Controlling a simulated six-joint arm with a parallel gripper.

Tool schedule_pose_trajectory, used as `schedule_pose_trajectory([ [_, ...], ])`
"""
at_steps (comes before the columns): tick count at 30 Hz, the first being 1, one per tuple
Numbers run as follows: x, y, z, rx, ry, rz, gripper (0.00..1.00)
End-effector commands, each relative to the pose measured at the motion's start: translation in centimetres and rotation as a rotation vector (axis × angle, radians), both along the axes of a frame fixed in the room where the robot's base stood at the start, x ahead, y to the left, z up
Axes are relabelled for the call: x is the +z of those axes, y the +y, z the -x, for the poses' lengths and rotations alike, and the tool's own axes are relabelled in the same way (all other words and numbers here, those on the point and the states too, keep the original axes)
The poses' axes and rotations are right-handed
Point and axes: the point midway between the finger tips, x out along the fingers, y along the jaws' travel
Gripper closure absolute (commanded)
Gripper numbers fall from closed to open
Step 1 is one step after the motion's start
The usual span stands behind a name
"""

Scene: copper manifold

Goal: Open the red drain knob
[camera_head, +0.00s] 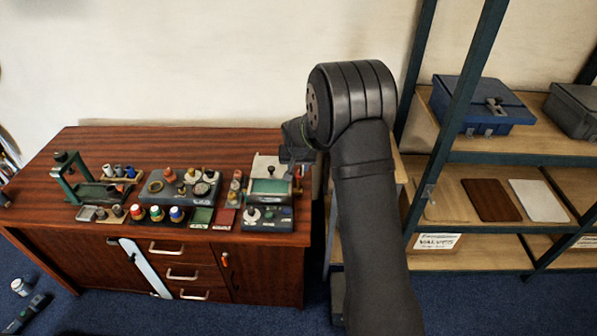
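My arm reaches up and bends left over the right end of the wooden cabinet (85,146). My gripper (293,160) is a dark shape at that end, partly hidden by the arm, and I cannot tell whether it is open or shut. Small reddish and copper-coloured parts (298,180) show just below it, at the cabinet's right edge. They are too small and too covered to tell whether a red drain knob is among them, or whether the gripper touches them.
A grey-green machine (268,188) stands left of the gripper. A panel with knobs and a gauge (182,191), several coloured spools and a green stand (70,178) cover the cabinet top. A metal shelf (447,130) with a blue case (480,103) stands right of my arm.

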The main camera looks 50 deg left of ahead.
Motion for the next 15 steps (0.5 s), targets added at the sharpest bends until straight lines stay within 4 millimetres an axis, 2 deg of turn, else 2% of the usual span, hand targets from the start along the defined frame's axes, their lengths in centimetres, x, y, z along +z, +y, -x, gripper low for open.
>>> schedule_pose_trajectory([
  [1, -0.9, 0.2, -0.2, 0.000, 0.001, 0.001, 0.66],
  [6, -2.8, 0.8, -0.8, 0.000, 0.001, 0.001, 0.66],
  [15, -3.8, 1.2, -1.1, 0.000, -0.001, -0.002, 0.66],
])
